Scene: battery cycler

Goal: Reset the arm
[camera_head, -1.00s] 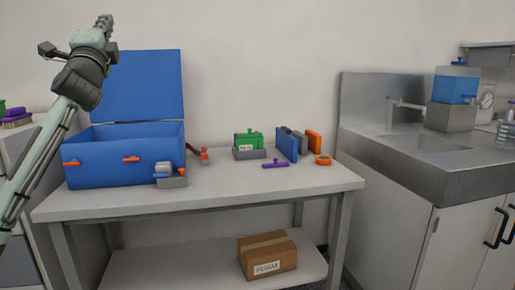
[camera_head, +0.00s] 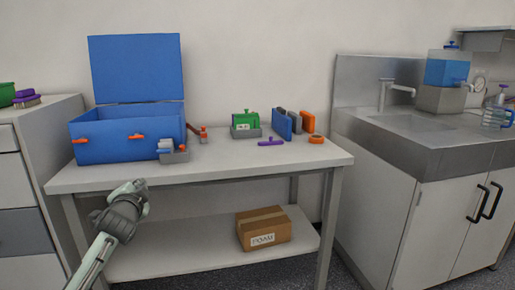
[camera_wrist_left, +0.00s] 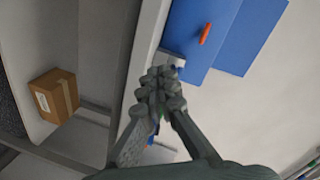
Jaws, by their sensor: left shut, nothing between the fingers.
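My left gripper (camera_head: 138,186) is low at the left in the head view, in front of the table's front edge and below the blue box. It is shut and holds nothing. Its closed fingers also show in the left wrist view (camera_wrist_left: 160,80), with the table edge behind them. The blue box (camera_head: 100,150) stands on the table (camera_head: 230,166) with its lid open. My right gripper is not in any view.
On the table are a small grey holder (camera_head: 175,156), a green block (camera_head: 244,121), blue, grey and orange upright pieces, a purple piece (camera_head: 270,142) and an orange ring (camera_head: 317,139). A cardboard box (camera_head: 263,228) sits on the lower shelf. A sink counter (camera_head: 400,140) stands right.

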